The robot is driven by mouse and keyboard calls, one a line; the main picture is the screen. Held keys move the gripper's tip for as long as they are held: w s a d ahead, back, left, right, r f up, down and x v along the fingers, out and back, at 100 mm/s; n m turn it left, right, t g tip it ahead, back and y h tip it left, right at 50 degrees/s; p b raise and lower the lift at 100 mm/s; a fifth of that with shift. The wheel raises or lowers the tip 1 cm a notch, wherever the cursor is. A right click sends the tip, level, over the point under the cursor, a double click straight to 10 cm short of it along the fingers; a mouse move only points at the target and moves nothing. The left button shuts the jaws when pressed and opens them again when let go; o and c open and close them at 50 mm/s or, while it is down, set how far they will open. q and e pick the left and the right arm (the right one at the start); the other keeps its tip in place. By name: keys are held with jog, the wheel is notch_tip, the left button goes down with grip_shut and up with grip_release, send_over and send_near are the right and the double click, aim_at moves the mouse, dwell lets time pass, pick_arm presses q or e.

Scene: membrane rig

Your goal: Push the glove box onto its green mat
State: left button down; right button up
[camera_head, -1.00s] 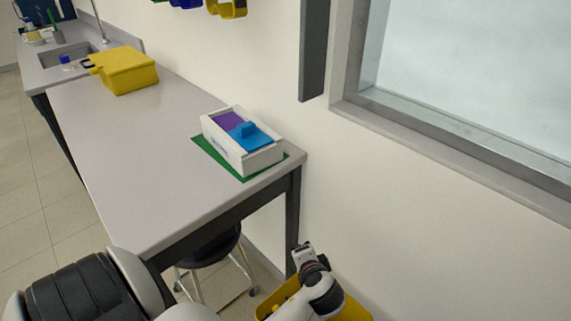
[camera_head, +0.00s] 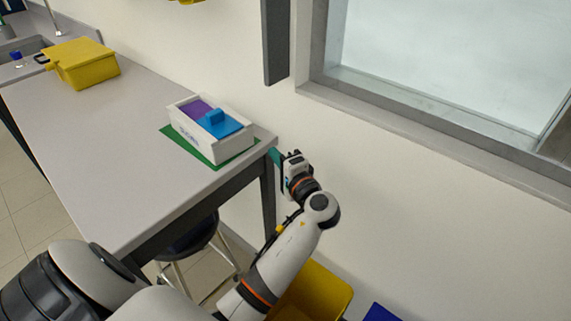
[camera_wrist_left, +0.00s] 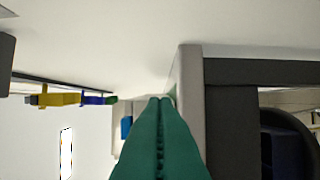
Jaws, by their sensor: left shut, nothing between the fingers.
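The glove box (camera_head: 206,134) is white, with a purple panel and a blue piece on top. It stands upright over the green mat (camera_head: 172,134) near the right end of the grey table. Green shows along its left and front sides and a little at its right corner; the back edge is hidden. My left gripper (camera_head: 275,156) is at the table's right end, just right of the box and apparently apart from it. Its teal fingers (camera_wrist_left: 160,100) are shut and empty in the left wrist view, partly covering the white and blue box (camera_wrist_left: 126,127). My right gripper is out of view.
A yellow case (camera_head: 86,63) stands at the table's far end near the sink. The wall runs along the table's back, with a window (camera_head: 440,60) at right. A stool (camera_head: 190,240) and a yellow bin (camera_head: 318,290) are below. The table (camera_head: 100,150) is clear left of the box.

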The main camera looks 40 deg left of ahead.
aim_at(245, 144)
pick_arm(q)
jog(key=a+p, duration=0.1)
jog(key=a, duration=0.4)
jog(key=shift+a+r, duration=0.1)
jog(key=shift+s+a, duration=0.15)
jog(key=shift+a, duration=0.25)
jog(key=shift+s+a+p, duration=0.15)
jog(key=shift+s+a, duration=0.1)
jog(key=shift+a, duration=0.3)
jog(key=shift+s+a+p, duration=0.15)
jog(key=shift+s+a, duration=0.05)
jog(key=shift+a, duration=0.35)
jog(key=shift+d, duration=0.1)
jog(key=b+v, duration=0.1)
jog(key=v, duration=1.1)
jog(key=shift+b, duration=0.4)
jog(key=shift+s, duration=0.1)
